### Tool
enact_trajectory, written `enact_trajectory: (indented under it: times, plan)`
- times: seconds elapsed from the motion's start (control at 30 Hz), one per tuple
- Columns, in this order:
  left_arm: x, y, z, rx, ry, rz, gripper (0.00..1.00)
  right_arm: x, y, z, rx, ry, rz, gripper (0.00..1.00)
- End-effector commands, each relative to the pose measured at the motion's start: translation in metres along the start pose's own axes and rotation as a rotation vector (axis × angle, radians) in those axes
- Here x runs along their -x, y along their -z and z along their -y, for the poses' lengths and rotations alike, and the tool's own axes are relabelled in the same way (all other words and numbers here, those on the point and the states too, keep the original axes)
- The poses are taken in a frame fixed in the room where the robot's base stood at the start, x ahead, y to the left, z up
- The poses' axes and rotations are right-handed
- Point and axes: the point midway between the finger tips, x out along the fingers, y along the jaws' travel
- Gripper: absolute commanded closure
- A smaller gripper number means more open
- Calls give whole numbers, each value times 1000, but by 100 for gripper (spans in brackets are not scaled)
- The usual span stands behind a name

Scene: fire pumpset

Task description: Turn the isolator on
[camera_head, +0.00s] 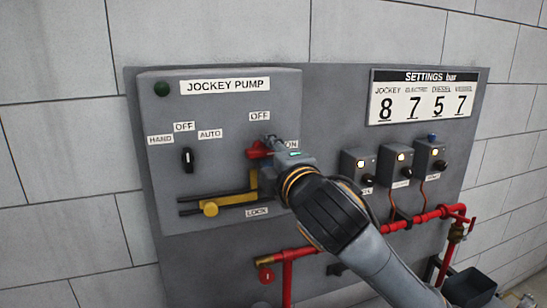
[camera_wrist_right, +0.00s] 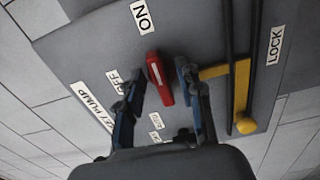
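The isolator is a red handle (camera_head: 257,150) on the grey jockey pump box (camera_head: 220,100). The OFF label (camera_head: 260,116) is above it and the ON label (camera_head: 292,144) is to its right, partly covered. My right gripper (camera_head: 272,146) is at the handle, its fingers partly hidden by the wrist. In the right wrist view, my right gripper (camera_wrist_right: 160,74) is open, with one finger on each side of the red handle (camera_wrist_right: 158,76). Gaps show between handle and fingers. In that view the ON label (camera_wrist_right: 142,15) is above the handle. My left gripper is not in view.
A yellow lock slider (camera_head: 236,199) lies below the handle, close to my right gripper. A black selector knob (camera_head: 187,160) is to its left. Several small switch boxes (camera_head: 394,164) and red pipes (camera_head: 440,214) are to the right.

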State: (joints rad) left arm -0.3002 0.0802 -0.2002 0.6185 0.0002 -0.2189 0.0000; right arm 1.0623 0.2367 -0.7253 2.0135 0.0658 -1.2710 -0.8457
Motion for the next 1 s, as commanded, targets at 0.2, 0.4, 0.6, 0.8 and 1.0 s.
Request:
enact_trajectory:
  times: [0.2, 0.4, 0.6, 0.8, 1.0]
  plan:
    - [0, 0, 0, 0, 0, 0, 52, 25, 0, 0, 1, -1, -2, 63]
    - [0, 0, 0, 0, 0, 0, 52, 68, 0, 0, 1, -3, -3, 63]
    - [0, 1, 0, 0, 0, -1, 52, 103, 0, 0, 0, -2, -1, 63]
    - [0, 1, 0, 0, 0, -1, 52, 118, 0, 0, -1, -1, 0, 63]
    - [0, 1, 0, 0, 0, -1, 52, 119, 0, 0, -1, 0, 0, 63]
